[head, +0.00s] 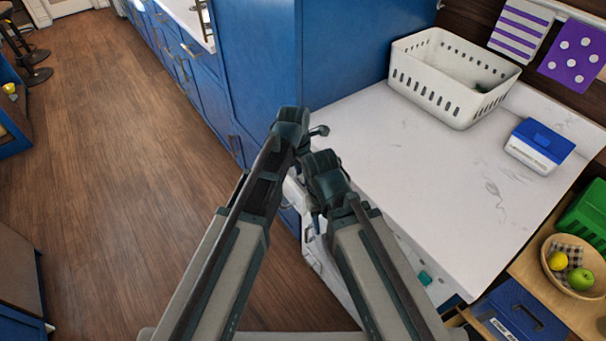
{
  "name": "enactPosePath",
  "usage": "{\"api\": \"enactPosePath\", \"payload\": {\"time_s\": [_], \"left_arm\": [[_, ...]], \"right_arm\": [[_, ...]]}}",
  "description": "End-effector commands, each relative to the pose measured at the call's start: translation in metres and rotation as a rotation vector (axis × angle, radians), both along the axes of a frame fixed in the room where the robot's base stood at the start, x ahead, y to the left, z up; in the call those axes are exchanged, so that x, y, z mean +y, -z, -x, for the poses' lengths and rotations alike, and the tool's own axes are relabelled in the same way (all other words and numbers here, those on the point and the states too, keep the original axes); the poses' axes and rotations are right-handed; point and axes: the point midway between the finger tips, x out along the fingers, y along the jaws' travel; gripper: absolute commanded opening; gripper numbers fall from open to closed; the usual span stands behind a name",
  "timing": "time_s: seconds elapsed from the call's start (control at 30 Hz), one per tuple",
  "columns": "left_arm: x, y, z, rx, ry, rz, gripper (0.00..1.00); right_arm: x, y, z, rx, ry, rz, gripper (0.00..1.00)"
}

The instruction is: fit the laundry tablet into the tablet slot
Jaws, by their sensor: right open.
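I cannot make out a laundry tablet or a tablet slot in the head view. A white appliance (318,262) shows in part under the counter, mostly behind my arms. A small teal part (425,278) shows on its front, to the right of my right arm. My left gripper (319,131) is at the counter's left edge, mostly hidden by its own wrist; its jaws are not clear. My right gripper (315,222) is lower, by the appliance front, and is open. It is largely hidden under its wrist.
The white counter (410,160) is largely clear. It holds a white basket (440,95) and a blue-lidded white box (540,145). A tall blue cabinet (300,50) stands behind. A fruit bowl (585,290) and a green crate (590,215) are at right. The wooden floor (110,180) is open at left.

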Motion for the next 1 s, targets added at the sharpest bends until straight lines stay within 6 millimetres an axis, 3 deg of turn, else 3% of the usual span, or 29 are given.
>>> {"api": "enactPosePath", "payload": {"time_s": [0.03,0.13,0.17,0.63,1.0], "left_arm": [[0.0,0.0,0.0,0.0,0.0,0.0,0.49],[0.0,0.0,0.0,0.0,0.0,0.0,0.67],[0.0,0.0,0.0,0.0,0.0,0.0,0.68],[0.0,-0.008,0.0,0.0,0.0,0.0,0.68],[0.004,-0.052,0.003,0.0,0.0,0.0,0.68]], "right_arm": [[0.0,0.0,0.0,0.0,0.0,0.0,0.5],[0.0,0.0,0.0,0.0,0.0,0.0,0.5],[0.0,0.0,0.0,0.0,0.0,0.0,0.5],[0.0,-0.008,0.0,0.0,0.0,0.0,0.5],[0.0,-0.052,0.0,0.0,0.0,0.0,0.5]]}}
